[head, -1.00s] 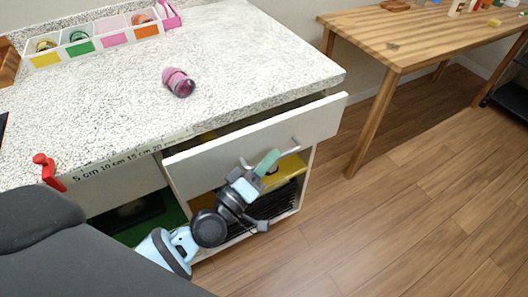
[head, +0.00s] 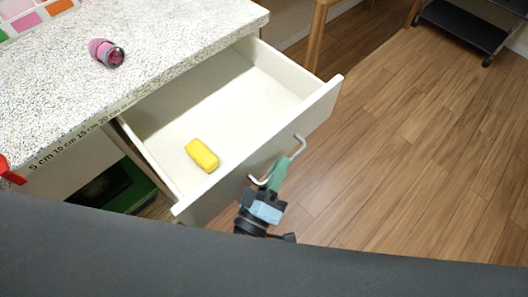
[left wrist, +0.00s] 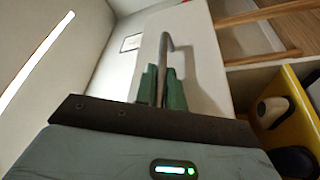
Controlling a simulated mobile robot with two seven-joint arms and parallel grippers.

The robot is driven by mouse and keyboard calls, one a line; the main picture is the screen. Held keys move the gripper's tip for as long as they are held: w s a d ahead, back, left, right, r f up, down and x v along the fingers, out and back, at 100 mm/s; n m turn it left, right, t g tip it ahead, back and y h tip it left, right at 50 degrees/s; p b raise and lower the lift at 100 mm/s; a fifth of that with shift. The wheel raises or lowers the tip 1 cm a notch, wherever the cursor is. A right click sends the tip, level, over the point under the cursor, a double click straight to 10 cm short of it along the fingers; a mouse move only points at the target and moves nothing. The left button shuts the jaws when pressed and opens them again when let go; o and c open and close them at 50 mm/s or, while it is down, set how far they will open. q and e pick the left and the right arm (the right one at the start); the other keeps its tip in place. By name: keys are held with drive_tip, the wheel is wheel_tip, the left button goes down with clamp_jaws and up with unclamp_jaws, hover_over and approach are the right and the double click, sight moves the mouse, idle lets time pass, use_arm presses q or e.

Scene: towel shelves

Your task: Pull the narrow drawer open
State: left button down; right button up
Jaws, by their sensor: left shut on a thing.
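The narrow drawer (head: 270,143) is pulled well out from under the speckled counter, and its inside shows in the head view. A yellow block (head: 202,155) lies on its floor near the front panel. The drawer's bar handle (head: 300,144) sticks out from the front. My left gripper (head: 278,172) is at the handle, with its green fingers shut on the bar. In the left wrist view the grey handle (left wrist: 165,55) runs between the two green fingers (left wrist: 162,88). My right gripper is not in view.
A pink and dark cylinder (head: 106,52) lies on the counter (head: 165,50). A red clamp (head: 10,172) sits at the counter's left edge. A dark wheeled rack (head: 465,28) stands at the back right. The wooden floor (head: 410,150) right of the drawer is clear.

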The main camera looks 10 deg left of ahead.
use_arm(q)
drive_tip(key=shift+s+d, duration=0.3)
drive_tip(key=shift+d, duration=0.15)
drive_tip(key=c, duration=1.5)
unclamp_jaws()
drive_tip(key=b+v, duration=0.1)
drive_tip(key=v, duration=0.7)
